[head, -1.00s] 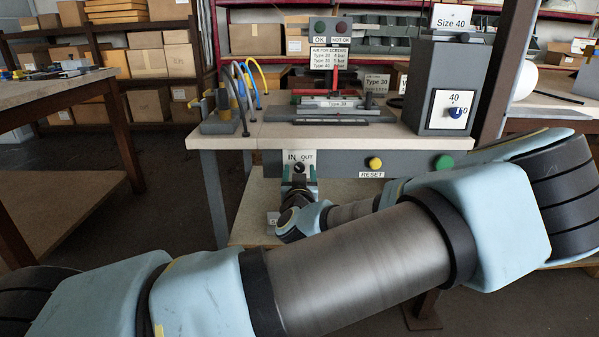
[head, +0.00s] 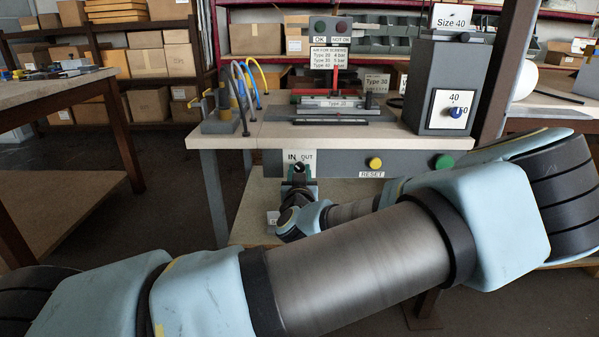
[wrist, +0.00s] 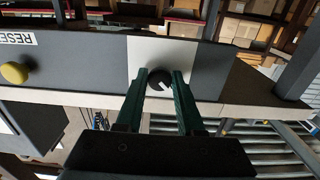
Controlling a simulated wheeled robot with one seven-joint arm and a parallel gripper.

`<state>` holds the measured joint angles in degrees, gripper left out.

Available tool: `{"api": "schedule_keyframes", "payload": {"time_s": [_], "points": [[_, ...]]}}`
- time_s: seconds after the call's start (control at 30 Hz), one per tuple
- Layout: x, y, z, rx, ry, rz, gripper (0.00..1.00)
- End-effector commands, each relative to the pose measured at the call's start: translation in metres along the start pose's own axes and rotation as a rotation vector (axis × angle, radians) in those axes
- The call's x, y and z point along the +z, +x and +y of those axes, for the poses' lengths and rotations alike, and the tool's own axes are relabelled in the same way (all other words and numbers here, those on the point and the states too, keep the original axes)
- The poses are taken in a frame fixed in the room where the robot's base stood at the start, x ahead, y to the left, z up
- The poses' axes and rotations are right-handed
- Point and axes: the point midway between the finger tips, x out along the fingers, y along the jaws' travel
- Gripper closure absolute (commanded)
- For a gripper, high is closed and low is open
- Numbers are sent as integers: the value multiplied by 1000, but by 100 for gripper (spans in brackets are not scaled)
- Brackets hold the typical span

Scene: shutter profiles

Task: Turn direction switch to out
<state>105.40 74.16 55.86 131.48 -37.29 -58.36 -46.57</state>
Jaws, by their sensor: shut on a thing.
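The direction switch is a small round black knob (wrist: 158,79) with a light mark, on a pale plate (wrist: 150,52) on the grey front panel. In the head view the plate (head: 300,157) reads IN on the left and OUT on the right. My gripper (wrist: 161,80) is at the knob with its two green fingers on either side of it, shut on it. In the head view my gripper (head: 299,172) hides most of the knob, so its exact setting is hard to tell there.
A yellow RESET button (head: 375,163) and a green button (head: 443,161) sit further right on the same panel. A grey box with a blue knob (head: 454,112) stands on the bench. Hoses (head: 242,85) rise at the bench's left. My arm fills the foreground.

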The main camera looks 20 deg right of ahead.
Motion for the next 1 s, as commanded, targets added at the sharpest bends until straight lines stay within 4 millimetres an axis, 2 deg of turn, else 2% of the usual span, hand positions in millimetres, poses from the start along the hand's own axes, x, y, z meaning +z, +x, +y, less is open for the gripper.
{"api": "schedule_keyframes", "payload": {"time_s": [0.27, 0.47, 1.0], "points": [[0, 0, 0, -1, 20, 0, 100], [-1, 0, 0, -1, 106, 0, 100], [-2, 0, -1, 1, 585, 0, 100]]}}
